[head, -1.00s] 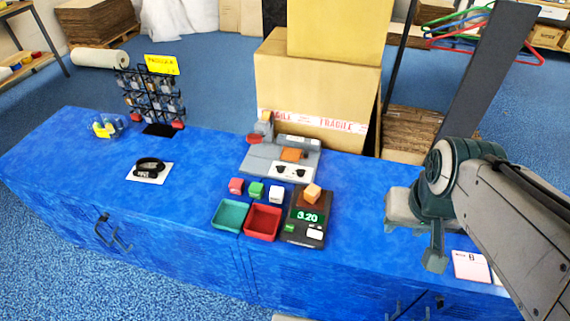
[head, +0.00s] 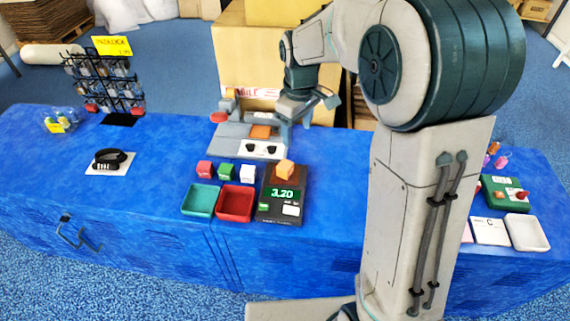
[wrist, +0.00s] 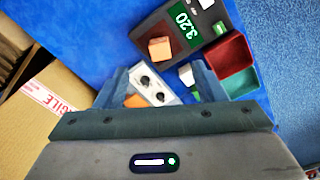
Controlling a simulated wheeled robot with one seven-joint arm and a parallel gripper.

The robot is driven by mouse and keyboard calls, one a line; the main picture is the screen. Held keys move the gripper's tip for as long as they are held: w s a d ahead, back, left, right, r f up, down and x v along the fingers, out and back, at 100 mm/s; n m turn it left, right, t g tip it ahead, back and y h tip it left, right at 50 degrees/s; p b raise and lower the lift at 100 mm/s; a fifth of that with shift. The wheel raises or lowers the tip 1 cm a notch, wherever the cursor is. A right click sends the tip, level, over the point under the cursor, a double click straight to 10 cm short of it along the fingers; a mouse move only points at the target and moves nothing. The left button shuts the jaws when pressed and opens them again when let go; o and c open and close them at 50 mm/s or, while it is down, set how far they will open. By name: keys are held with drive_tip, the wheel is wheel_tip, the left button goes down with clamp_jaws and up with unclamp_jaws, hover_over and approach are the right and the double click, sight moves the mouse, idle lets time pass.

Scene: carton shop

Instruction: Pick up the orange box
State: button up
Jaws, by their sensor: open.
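The orange box (head: 285,168) is a small cube sitting on top of the black scale (head: 266,208), whose green display reads 3.20. In the wrist view the orange box (wrist: 159,48) lies beyond my fingertips, near the display. My gripper (head: 303,112) is above the grey machine (head: 233,139) behind the scale, apart from the box. In the wrist view my gripper (wrist: 160,82) is open, with nothing held between its fingers. A flat orange patch on the grey machine (head: 261,131) also shows.
A red cube (head: 204,169), a green cube (head: 226,172) and a white cube (head: 247,173) stand left of the scale. A teal tray (head: 200,201) and a red tray (head: 235,204) are in front. Large cartons (head: 235,75) rise behind the counter.

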drive_tip(key=w+a+f+n, duration=0.2)
drive_tip(key=w+f, duration=0.1)
drive_tip(key=f, duration=0.1)
hover_over(285, 164)
drive_tip(key=f, duration=0.8)
drive_tip(key=shift+s+d+f+b, duration=0.2)
drive_tip(key=shift+f+b, duration=0.05)
drive_tip(key=shift+b, duration=0.15)
drive_tip(key=shift+w+a+f, duration=0.1)
drive_tip(key=shift+a+f, duration=0.05)
drive_tip(key=shift+f, duration=2.5)
drive_tip(key=c, duration=1.2)
drive_tip(key=shift+r, duration=0.1)
drive_tip(key=shift+c, duration=0.2)
